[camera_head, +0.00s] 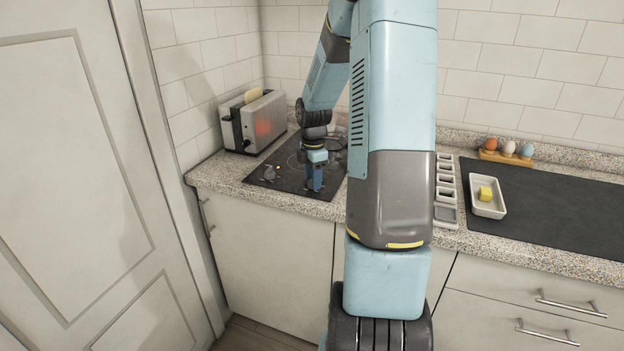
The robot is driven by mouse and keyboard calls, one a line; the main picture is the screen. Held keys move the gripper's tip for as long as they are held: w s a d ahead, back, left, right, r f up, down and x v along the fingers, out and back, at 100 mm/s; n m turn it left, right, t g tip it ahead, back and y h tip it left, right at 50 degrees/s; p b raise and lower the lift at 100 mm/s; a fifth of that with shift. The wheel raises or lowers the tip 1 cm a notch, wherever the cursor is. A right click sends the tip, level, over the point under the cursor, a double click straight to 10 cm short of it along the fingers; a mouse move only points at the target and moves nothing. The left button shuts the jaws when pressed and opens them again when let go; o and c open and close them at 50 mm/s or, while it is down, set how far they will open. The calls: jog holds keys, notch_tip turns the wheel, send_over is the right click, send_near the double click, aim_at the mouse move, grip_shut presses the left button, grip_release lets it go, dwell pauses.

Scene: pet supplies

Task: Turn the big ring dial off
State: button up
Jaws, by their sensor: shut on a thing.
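The black hob (295,165) lies on the counter at the left, with faint ring outlines on its top. My gripper (314,189) points down at the hob's front edge, right of its middle. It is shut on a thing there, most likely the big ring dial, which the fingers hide. A small grey dial (269,173) stands clear at the hob's front left, apart from my gripper. A small red light (277,167) glows beside it. The dial's setting cannot be seen.
A toaster (252,121) with bread stands behind the hob at left. My arm hides much of the middle. Right of it are a column of small trays (446,217), a white dish (475,210) with a yellow block, a dark mat (560,212) and an egg holder (505,158).

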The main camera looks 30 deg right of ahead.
jog(key=shift+a, duration=0.1)
jog(key=o, duration=1)
jog(key=shift+o, duration=0.2)
notch_tip(320, 180, up, 14)
jog(key=shift+f, duration=0.15)
jog(key=s+a+r+m+t+h, duration=0.1)
jog(key=s+a+r+m+t, duration=0.1)
jog(key=s+a+r+m, duration=0.85)
jog(key=s+a+m+t, duration=0.1)
jog(key=s+a+m, duration=0.2)
jog(key=s, duration=0.4)
jog(key=s+a+m+t+y, duration=0.1)
jog(key=s+a+m+t, duration=0.1)
jog(key=s+a, duration=0.3)
jog(key=s+m, duration=0.1)
jog(key=s, duration=0.2)
jog(key=shift+a+f+t, duration=0.25)
jog(key=shift+t, duration=0.05)
